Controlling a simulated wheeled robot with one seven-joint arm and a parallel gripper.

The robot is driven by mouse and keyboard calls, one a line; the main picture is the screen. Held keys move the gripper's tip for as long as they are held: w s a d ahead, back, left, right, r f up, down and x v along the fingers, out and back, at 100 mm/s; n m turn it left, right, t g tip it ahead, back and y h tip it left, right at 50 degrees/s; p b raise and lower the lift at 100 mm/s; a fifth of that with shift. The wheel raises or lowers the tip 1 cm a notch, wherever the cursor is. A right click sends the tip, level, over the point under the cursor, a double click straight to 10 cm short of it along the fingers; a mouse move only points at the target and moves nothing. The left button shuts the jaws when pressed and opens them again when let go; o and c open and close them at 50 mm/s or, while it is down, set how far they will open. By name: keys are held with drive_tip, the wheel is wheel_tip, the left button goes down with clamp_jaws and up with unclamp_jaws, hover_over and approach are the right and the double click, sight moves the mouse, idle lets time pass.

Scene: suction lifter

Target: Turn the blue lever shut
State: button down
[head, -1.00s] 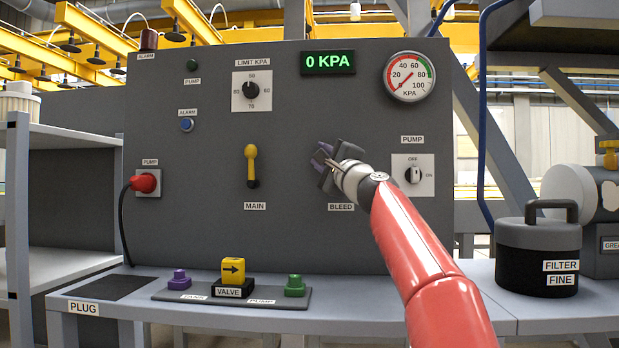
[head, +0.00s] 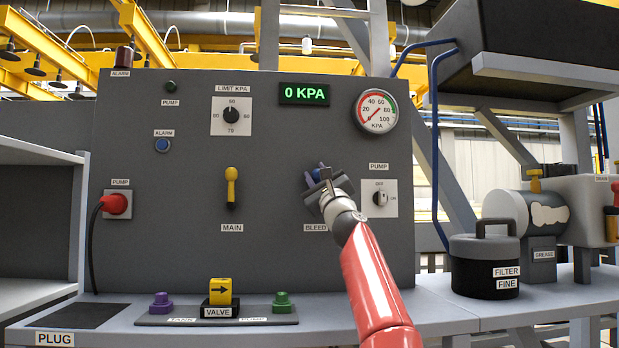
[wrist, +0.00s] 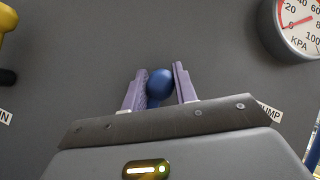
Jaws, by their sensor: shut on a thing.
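The blue lever (wrist: 160,83) is on the grey panel above the BLEED label (head: 315,228). Its round blue knob sits between the purple fingers of my gripper (wrist: 158,88) in the wrist view. In the head view a bit of the blue lever (head: 317,174) shows between the fingers of my gripper (head: 316,173), and my gripper's body hides the rest. My gripper is shut on the lever, and the knob sticks up near the fingertips. The lever's pivot is hidden.
The display (head: 304,93) reads 0 KPA. The yellow valve block (head: 220,291) and black filter (head: 484,266) stand on the bench.

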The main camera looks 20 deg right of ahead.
drive_tip(key=shift+d+f+h, duration=0.15)
drive_tip(key=shift+d+h, duration=0.1)
drive_tip(key=shift+h, duration=0.05)
drive_tip(key=c, duration=1.1)
unclamp_jaws()
drive_tip(key=shift+d, duration=0.1)
